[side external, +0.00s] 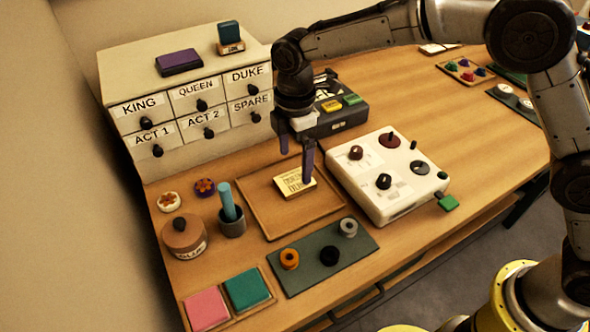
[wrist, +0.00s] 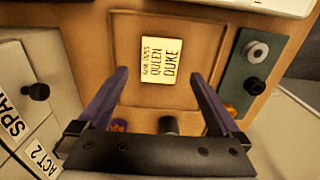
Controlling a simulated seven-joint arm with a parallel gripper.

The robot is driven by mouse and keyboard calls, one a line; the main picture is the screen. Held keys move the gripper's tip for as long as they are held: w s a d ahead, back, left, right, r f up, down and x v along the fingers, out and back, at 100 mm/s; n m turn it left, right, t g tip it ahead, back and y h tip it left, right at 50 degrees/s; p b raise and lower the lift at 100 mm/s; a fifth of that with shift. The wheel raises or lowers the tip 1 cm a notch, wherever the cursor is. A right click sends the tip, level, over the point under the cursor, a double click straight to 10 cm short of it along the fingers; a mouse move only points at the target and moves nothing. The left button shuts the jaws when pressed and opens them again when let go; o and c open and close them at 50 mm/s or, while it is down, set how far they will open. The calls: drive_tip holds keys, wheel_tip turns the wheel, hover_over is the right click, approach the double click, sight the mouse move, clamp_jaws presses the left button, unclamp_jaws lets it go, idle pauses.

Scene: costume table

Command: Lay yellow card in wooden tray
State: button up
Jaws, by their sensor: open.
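The yellow card (side external: 293,183) lies flat inside the wooden tray (side external: 268,231), towards its right side in the side view. In the wrist view the card (wrist: 161,60) shows printed lines that include QUEEN and DUKE, and the tray (wrist: 124,40) surrounds it. My gripper (side external: 296,161) is open above the tray, with its dark purple fingers spread and nothing between them. One fingertip looks close to the card in the side view; I cannot tell whether it touches. In the wrist view the fingers (wrist: 161,75) stand either side of the card.
A drawer cabinet (side external: 199,122) stands behind left. A white panel with knobs (side external: 388,175) sits right of the tray. A green-grey board with rings (side external: 326,257) lies in front. A cup with a blue stick (side external: 231,222) and a brown jar (side external: 184,238) stand left.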

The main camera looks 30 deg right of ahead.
sight(296, 180)
wheel_tip(296, 180, up, 7)
idle(0.3)
drive_tip(key=s+d+r+m+t, duration=0.1)
drive_tip(key=s+d+r+m, duration=0.4)
drive_tip(key=d, duration=0.3)
drive_tip(key=s+d+r+m+t, duration=0.2)
drive_tip(key=s+d+r+m, duration=0.25)
drive_tip(key=s+d, duration=0.3)
drive_tip(key=s+d+f+m+t, duration=0.1)
drive_tip(key=s+d+m, duration=0.3)
drive_tip(key=s, duration=0.4)
drive_tip(key=s+d+f+m+t, duration=0.1)
drive_tip(key=s+d+f+m, duration=0.2)
drive_tip(key=s, duration=0.5)
drive_tip(key=shift+d+f+m+t, duration=0.3)
drive_tip(key=shift+d+m, duration=0.45)
drive_tip(key=shift+d, duration=0.5)
